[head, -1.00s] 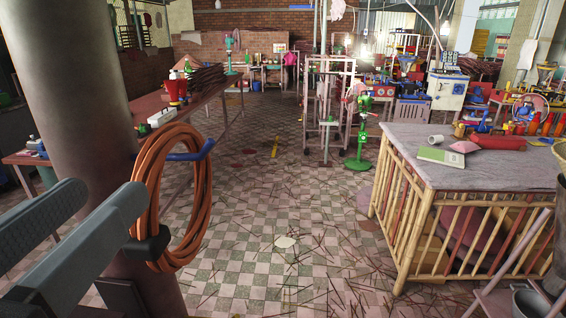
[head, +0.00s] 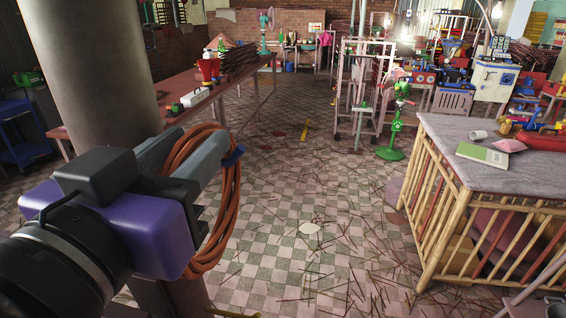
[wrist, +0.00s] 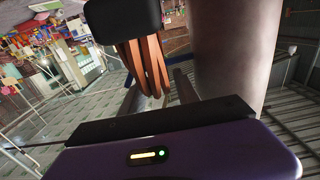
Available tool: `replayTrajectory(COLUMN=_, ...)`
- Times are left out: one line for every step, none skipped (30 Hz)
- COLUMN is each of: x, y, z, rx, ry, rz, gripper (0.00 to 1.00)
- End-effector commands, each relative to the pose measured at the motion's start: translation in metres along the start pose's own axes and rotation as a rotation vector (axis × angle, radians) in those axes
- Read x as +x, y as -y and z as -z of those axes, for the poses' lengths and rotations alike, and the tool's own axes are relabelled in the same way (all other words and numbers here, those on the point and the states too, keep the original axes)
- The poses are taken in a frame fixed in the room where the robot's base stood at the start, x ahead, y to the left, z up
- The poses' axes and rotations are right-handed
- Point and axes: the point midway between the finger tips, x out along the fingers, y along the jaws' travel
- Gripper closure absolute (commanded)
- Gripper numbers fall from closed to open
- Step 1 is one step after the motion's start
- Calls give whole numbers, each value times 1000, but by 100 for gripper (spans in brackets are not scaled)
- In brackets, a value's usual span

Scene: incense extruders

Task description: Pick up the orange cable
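The orange cable (head: 228,205) is a thick coil hanging from a blue hook (head: 233,156) on the grey column, at left of centre in the head view. My gripper (head: 203,140) is in front of the coil, with its two grey fingers apart and pointing toward it. The fingers hide part of the coil's left side and middle. In the wrist view, strands of the orange cable (wrist: 150,66) show between my gripper's fingers (wrist: 157,92), beneath a black block (wrist: 120,18). I cannot tell whether either finger touches the cable.
The thick grey column (head: 105,70) stands right beside the coil. A long table (head: 190,108) with small items lies behind it. A bamboo-railed table (head: 455,205) stands at right. Thin sticks litter the checkered floor (head: 275,240), otherwise open in the middle.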

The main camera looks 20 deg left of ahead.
Motion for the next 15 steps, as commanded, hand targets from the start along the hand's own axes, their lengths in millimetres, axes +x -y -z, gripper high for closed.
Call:
replayTrajectory(x=1, y=0, z=0, rx=-1, ry=0, rz=1, gripper=62)
replayTrajectory(x=1, y=0, z=0, rx=-1, ry=0, rz=1, gripper=62)
replayTrajectory(x=1, y=0, z=-1, rx=0, ry=0, rz=1, gripper=62)
replayTrajectory(x=1, y=0, z=-1, rx=0, ry=0, rz=1, gripper=62)
replayTrajectory(x=1, y=0, z=-1, rx=0, ry=0, rz=1, gripper=62)
replayTrajectory(x=1, y=0, z=-1, rx=0, ry=0, rz=1, gripper=62)
replayTrajectory(x=1, y=0, z=-1, rx=0, ry=0, rz=1, gripper=66)
replayTrajectory(x=1, y=0, z=-1, rx=0, ry=0, rz=1, gripper=72)
replayTrajectory(x=1, y=0, z=-1, rx=0, ry=0, rz=1, gripper=80)
replayTrajectory(x=1, y=0, z=0, rx=0, ry=0, rz=1, gripper=86)
replayTrajectory(x=1, y=0, z=0, rx=0, ry=0, rz=1, gripper=92)
replayTrajectory(x=1, y=0, z=0, rx=0, ry=0, rz=1, gripper=99)
replayTrajectory(x=1, y=0, z=0, rx=0, ry=0, rz=1, gripper=100)
replayTrajectory(x=1, y=0, z=0, rx=0, ry=0, rz=1, gripper=100)
replayTrajectory(x=1, y=0, z=0, rx=0, ry=0, rz=1, gripper=100)
